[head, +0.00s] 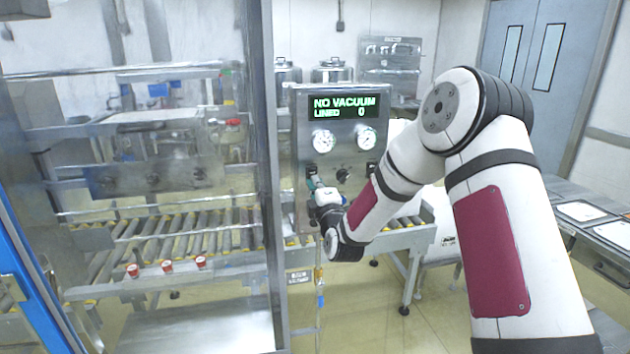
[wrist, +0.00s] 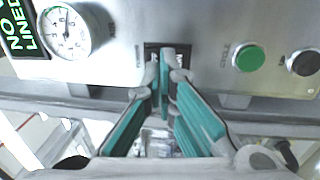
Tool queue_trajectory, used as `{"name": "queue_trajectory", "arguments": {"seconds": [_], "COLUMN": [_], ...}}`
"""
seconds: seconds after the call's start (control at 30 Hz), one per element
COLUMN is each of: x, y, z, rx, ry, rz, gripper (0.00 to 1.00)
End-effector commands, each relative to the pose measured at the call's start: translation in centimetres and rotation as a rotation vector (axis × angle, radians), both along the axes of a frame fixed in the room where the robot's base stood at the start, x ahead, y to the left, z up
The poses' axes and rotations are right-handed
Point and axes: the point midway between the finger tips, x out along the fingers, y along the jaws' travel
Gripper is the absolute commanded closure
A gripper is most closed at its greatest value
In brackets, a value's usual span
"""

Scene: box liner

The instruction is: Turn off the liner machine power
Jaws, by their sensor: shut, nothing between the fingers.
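The liner machine's control panel (head: 341,143) stands upright in the middle of the head view. Its display (head: 344,107) is lit and reads "NO VACUUM" and "LINED 0". In the wrist view, a black-framed switch (wrist: 179,49) sits on the panel's lower part, between a gauge and a green button. My gripper (wrist: 166,66) is shut, with its teal fingers' tips together in front of the switch, covering much of it. I cannot tell whether the tips touch it. In the head view my gripper (head: 312,180) is at the panel's lower left.
A green button (wrist: 249,57) and a black knob (wrist: 303,63) lie right of the switch. A gauge (wrist: 64,31) is left of it. A glass-fronted frame with a roller conveyor (head: 170,235) stands left of the panel. Open floor (head: 375,325) shows below.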

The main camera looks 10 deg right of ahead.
Motion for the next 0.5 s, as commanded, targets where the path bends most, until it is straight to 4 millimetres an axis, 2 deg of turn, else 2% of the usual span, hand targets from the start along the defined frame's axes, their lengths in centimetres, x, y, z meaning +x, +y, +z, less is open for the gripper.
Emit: {"name": "queue_trajectory", "arguments": {"seconds": [0.2,0.5], "x": [1.5,1.7], "y": [0.0,0.0], "z": [0.2,0.2], "rx": [0.001,0.000], "ry": [0.001,0.001], "rz": [0.000,0.000], "gripper": [1.00,1.00]}}
